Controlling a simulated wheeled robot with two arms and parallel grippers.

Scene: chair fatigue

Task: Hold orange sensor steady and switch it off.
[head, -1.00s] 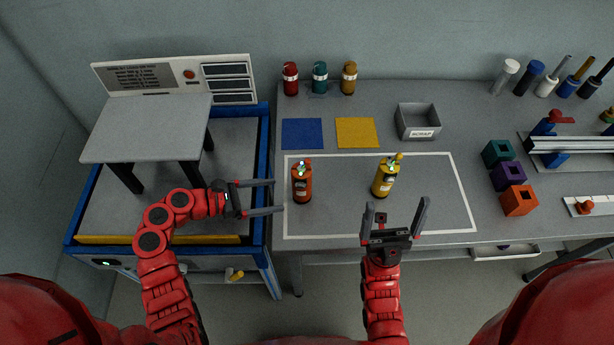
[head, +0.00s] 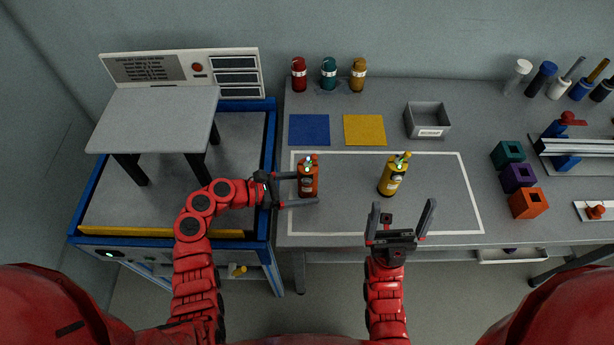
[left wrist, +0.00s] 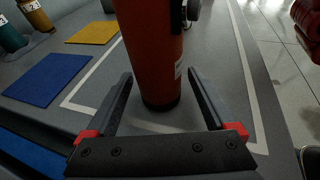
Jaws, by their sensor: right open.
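The orange sensor (head: 308,179) is an upright cylinder with a small green light on top. It stands inside the white outline at its left side. My left gripper (head: 307,188) is open around the sensor's lower part, one finger on each side; in the left wrist view the orange sensor (left wrist: 152,50) rises between the fingers (left wrist: 158,100), with a gap visible on both sides. The sensor's top is cut off there. My right gripper (head: 401,218) is open and empty, in front of the yellow sensor (head: 393,176), which stands upright with a green light.
Blue (head: 309,130) and yellow (head: 365,130) squares lie behind the outline, with a grey scrap bin (head: 427,121) to their right. Several capped cylinders stand at the back. Coloured blocks (head: 517,178) sit at the right. The outlined area between the two sensors is clear.

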